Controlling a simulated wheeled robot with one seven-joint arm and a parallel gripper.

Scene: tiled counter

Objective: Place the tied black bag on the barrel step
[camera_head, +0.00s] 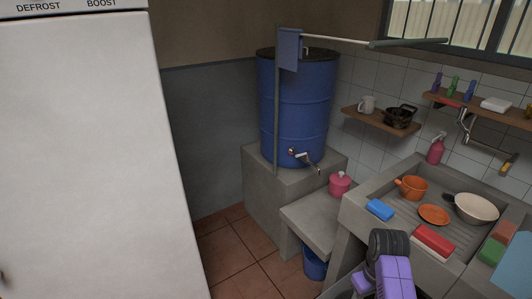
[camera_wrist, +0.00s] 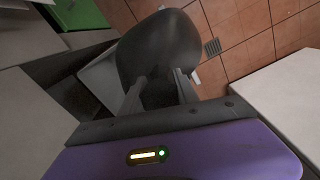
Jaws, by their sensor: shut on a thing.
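The black bag (camera_wrist: 160,45) fills the upper middle of the wrist view as a smooth, dark, rounded shape. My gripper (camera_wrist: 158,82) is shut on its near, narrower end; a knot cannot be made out. The bag hangs over or in front of tiled floor. In the head view the bag and fingers cannot be made out; my purple and black arm shows at the bottom right. The concrete barrel step (camera_head: 265,192) stands at the back, with a blue barrel (camera_head: 297,110) on it. A lower concrete ledge (camera_head: 318,218) adjoins it in front, apart from my arm.
A pink lidded pot (camera_head: 340,184) stands on the lower ledge's back right part. A blue bucket (camera_head: 315,264) is beneath. The concrete sink (camera_head: 400,208) with dishes is at right, close to my arm. A white fridge (camera_head: 90,150) fills the left. Tiled floor (camera_head: 240,262) between is clear.

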